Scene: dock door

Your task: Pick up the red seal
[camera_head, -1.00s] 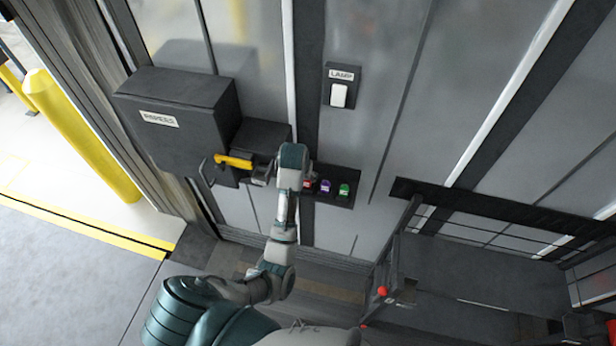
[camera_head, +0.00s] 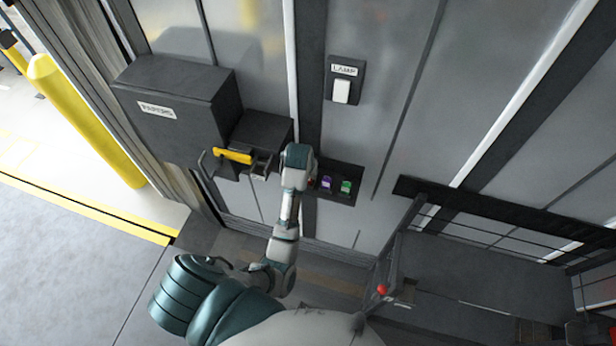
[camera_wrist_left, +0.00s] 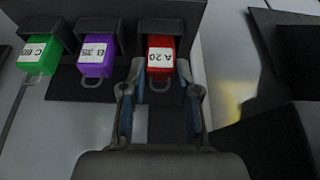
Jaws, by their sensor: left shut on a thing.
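The red seal (camera_wrist_left: 161,46) with a white label reading "A 20" sits in its black holder on the wall rack in the left wrist view, a wire loop at its lower end. My left gripper (camera_wrist_left: 160,90) is shut on it, one finger on each side. In the head view my left arm reaches up to the rack and hides most of the red seal and my fingers. A purple seal (camera_wrist_left: 97,55) and a green seal (camera_wrist_left: 39,54) hang in the holders beside it. My right gripper is not in view.
The dark rack (camera_head: 335,196) is fixed to the grey wall. A papers box (camera_head: 170,105) and a smaller box with a yellow handle (camera_head: 233,156) are left of my arm. A lamp switch (camera_head: 341,91) is above. A dark railing (camera_head: 500,212) stands at the right.

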